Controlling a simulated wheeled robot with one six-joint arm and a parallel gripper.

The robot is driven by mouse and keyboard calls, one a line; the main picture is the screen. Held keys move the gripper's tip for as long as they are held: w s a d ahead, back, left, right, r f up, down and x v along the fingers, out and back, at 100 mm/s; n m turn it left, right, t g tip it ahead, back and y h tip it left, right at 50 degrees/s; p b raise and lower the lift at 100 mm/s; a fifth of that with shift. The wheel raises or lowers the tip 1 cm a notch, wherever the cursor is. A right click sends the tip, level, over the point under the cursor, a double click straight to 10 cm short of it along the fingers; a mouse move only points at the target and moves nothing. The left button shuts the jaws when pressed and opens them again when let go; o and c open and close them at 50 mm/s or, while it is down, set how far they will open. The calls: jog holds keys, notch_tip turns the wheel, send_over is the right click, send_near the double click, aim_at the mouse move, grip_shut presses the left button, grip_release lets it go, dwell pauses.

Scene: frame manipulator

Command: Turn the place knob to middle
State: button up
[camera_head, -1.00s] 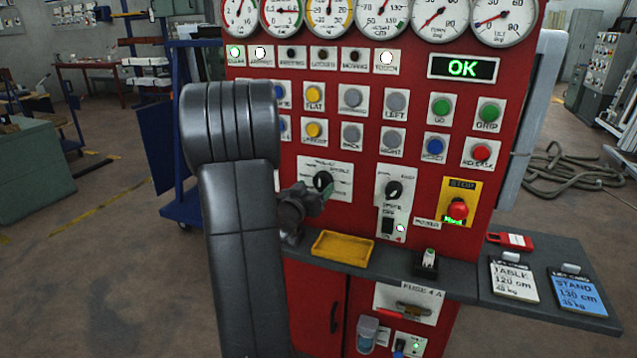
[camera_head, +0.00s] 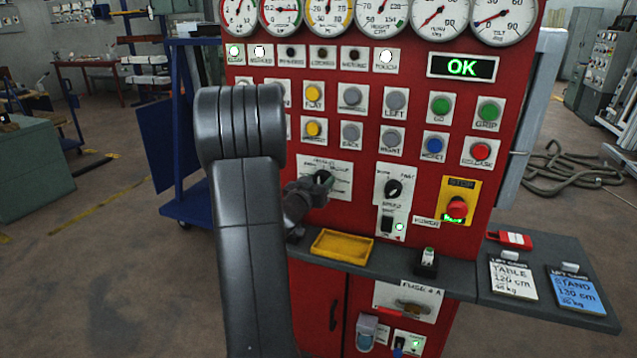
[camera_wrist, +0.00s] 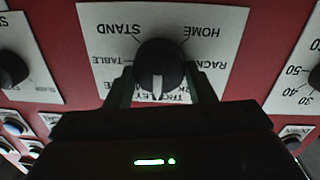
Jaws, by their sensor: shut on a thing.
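The place knob (camera_wrist: 160,68) is a black round knob with a white pointer line on a white label plate (camera_wrist: 206,24) in the wrist view. The labels STAND, HOME, TABLE, RACK and TROLLEY appear upside down around it. The pointer points down in the picture, at the TROLLEY label. My gripper (camera_wrist: 162,88) is shut on the knob, with one finger on each side. In the head view the knob (camera_head: 323,177) is partly covered by my gripper (camera_head: 316,184), at the red panel's left middle.
The speed knob (camera_head: 393,190) and the red stop button (camera_head: 457,207) are to the right. Several push buttons and gauges fill the panel above. A yellow tray (camera_head: 342,245) lies on the ledge below. Cards (camera_head: 515,281) lie on the right shelf.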

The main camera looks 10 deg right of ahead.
jog(key=m+b, duration=0.4)
jog(key=m, duration=0.1)
jog(key=shift+s+d+f, duration=0.1)
jog(key=shift+m+b, duration=0.95)
jog(key=shift+m, duration=0.75)
jog(key=shift+d, duration=0.1)
jog(key=o, duration=1)
jog(key=shift+s, duration=0.1)
